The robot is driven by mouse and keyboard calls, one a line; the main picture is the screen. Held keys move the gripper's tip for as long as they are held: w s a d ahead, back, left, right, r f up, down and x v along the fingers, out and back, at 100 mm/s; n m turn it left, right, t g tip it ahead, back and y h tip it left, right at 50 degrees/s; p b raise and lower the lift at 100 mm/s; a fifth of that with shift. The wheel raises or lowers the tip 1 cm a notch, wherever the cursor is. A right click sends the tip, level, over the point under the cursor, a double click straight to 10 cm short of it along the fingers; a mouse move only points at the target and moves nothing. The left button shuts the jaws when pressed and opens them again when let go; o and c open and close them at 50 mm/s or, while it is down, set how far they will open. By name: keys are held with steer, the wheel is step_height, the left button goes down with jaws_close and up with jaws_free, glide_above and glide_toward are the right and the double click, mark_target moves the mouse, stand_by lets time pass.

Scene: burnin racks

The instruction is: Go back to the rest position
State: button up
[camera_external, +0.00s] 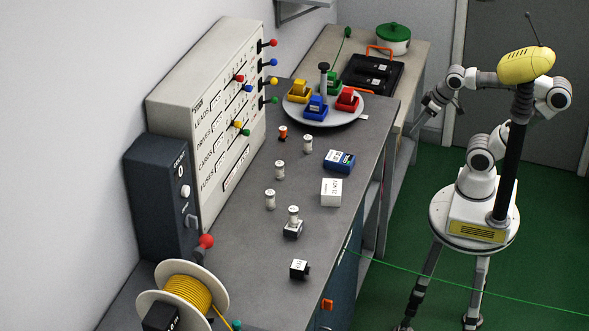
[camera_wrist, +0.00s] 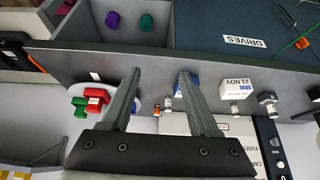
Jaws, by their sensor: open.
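My gripper (camera_wrist: 160,76) is open in the wrist view, its two grey fingers apart with nothing held between them. The gripper end there is small and hard to make out. The grey bench (camera_external: 240,231) is to its left.
A round tray (camera_external: 345,117) of coloured blocks, white cylinders (camera_external: 280,170), a blue box (camera_external: 339,160) and a panel with levers (camera_external: 212,110) are on the bench. A black case (camera_external: 371,77) and green pot (camera_external: 393,41) stand behind. A green line (camera_external: 470,292) crosses above the floor.

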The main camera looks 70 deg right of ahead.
step_height(320, 180, up, 11)
steer(key=p, duration=1)
steer(key=shift+p, duration=0.4)
